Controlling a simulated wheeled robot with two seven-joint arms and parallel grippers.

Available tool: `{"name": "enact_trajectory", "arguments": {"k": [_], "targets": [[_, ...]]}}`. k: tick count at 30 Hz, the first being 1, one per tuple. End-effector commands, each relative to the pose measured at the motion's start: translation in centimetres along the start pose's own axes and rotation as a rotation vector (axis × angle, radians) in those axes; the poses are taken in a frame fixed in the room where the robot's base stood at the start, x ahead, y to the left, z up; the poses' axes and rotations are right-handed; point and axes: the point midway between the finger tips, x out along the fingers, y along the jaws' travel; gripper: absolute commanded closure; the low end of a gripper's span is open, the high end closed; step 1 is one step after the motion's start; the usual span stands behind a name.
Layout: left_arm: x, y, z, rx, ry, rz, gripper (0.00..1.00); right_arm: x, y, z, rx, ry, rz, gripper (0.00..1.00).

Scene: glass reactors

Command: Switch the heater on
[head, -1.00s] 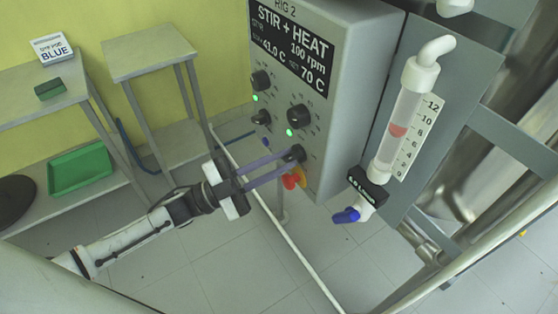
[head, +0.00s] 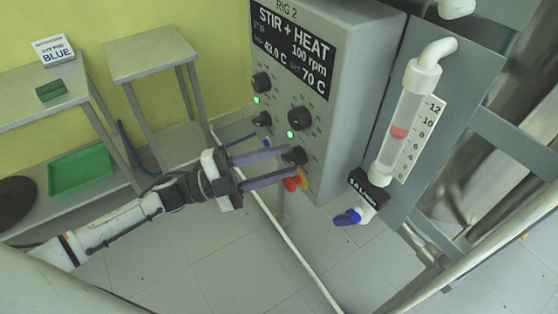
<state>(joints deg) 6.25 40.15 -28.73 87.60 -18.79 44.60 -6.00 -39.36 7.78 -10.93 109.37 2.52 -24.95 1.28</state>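The grey control box (head: 345,110) of Rig 2 has a black display (head: 291,50) reading "STIR + HEAT", 100 rpm, about 43.0 C and set 70 C. Below it are two upper black knobs (head: 299,118) and two lower black switches, one at left (head: 262,119) and one at right (head: 296,156). A green light (head: 256,100) glows at left and another (head: 291,134) at right. My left gripper (head: 287,163) is open, its two purple fingers apart, with tips near the lower right switch. Nothing is held. My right gripper is out of view.
A glass dosing tube (head: 399,125) with a blue tap (head: 347,217) is to the right of the box. A white rail (head: 291,249) runs below. Tables with a green tray (head: 80,170) stand at left.

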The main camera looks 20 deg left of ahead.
Motion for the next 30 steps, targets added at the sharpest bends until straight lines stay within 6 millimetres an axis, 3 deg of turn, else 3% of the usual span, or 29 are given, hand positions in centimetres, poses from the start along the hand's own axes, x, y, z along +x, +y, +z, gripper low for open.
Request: {"name": "enact_trajectory", "arguments": {"k": [8, 21, 30], "targets": [[-0.8, 0.2, 0.1, -0.003, -0.002, 0.001, 0.68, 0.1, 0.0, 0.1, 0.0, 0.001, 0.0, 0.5], [-8.7, 0.2, 0.1, -0.002, -0.002, 0.002, 0.68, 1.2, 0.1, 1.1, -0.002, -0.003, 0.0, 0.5], [-10.4, 0.0, 0.0, -0.001, -0.001, 0.0, 0.68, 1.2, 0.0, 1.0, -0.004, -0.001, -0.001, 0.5]]}}
